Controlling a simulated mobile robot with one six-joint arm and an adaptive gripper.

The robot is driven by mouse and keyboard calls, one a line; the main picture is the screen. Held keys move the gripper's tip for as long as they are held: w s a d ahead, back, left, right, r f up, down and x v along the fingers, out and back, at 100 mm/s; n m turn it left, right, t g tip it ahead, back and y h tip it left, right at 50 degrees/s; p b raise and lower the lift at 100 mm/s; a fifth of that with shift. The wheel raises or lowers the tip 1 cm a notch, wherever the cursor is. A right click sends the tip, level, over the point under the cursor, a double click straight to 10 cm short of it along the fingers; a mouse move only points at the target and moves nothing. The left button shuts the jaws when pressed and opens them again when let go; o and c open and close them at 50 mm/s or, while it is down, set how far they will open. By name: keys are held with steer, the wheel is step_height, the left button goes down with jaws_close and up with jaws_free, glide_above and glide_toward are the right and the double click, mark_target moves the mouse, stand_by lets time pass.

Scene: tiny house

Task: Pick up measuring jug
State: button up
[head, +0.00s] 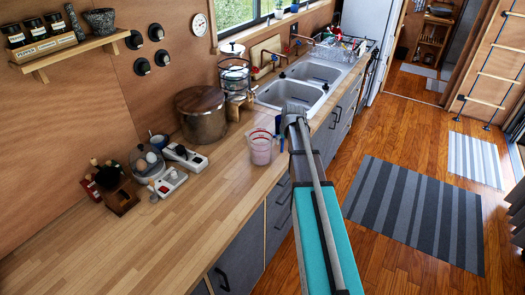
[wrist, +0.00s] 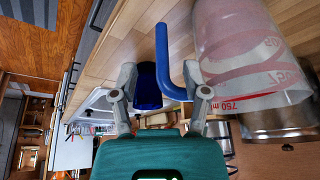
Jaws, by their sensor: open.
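The measuring jug (head: 262,152) is clear with a pinkish tint and red markings. It stands upright on the wooden counter, near its front edge, left of my gripper (head: 292,118) in the head view. In the wrist view the jug (wrist: 245,50) fills the upper right, with its "750 ml" mark showing. Its blue handle (wrist: 172,50) reaches into the space between the fingers of my gripper (wrist: 160,78), nearer the right finger. The gripper is open and holds nothing. Whether a finger touches the handle I cannot tell.
A large lidded pot (head: 202,114) stands left of the jug, and the sink (head: 292,95) lies beyond. An egg dome (head: 147,161) and a bottle rack (head: 118,192) are further left. The front-left counter is clear.

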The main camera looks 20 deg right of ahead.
mark_target(283, 143)
steer(key=shift+b+x, duration=1.45)
steer(key=shift+x, duration=0.45)
steer(key=shift+a, duration=0.1)
jaws_close()
